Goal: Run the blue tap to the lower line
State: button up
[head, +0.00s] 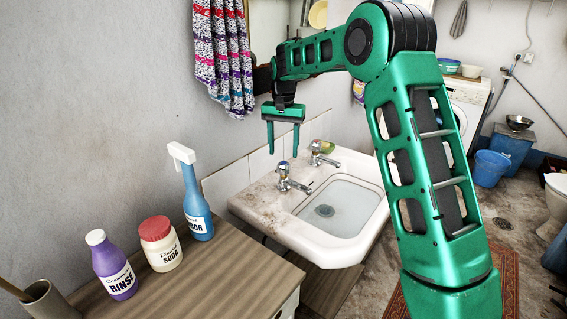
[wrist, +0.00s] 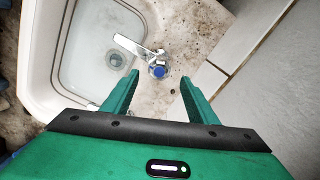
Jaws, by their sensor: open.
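A chrome tap with a blue cap (wrist: 158,71) stands on the stained ledge of the white washbasin. In the head view this tap (head: 290,182) is the nearer of two, its spout over the bowl. The washbasin (head: 345,243) has a dark drain (head: 325,211) in its bowl, which also shows in the wrist view (wrist: 115,60). My gripper (head: 283,153) is open, pointing down above the blue tap. In the wrist view its fingers (wrist: 158,77) lie either side of the blue cap, apart from it.
Tiles line the wall behind the basin. A wooden cabinet (head: 222,268) at left bears a blue spray bottle (head: 197,205), a red-lidded jar (head: 160,245) and a purple bottle (head: 113,267).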

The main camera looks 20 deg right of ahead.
aim_at(283, 162)
jog(key=shift+f, duration=2.75)
jog(key=c, duration=1.1)
jog(key=shift+o, duration=0.2)
jog(key=shift+a+n, duration=0.1)
jog(key=shift+n, duration=1.6)
jog(key=o, duration=1.1)
jog(key=shift+c, duration=0.2)
notch_tip(283, 162, up, 11)
jog(key=shift+w+f, duration=0.1)
jog(key=shift+f, duration=0.05)
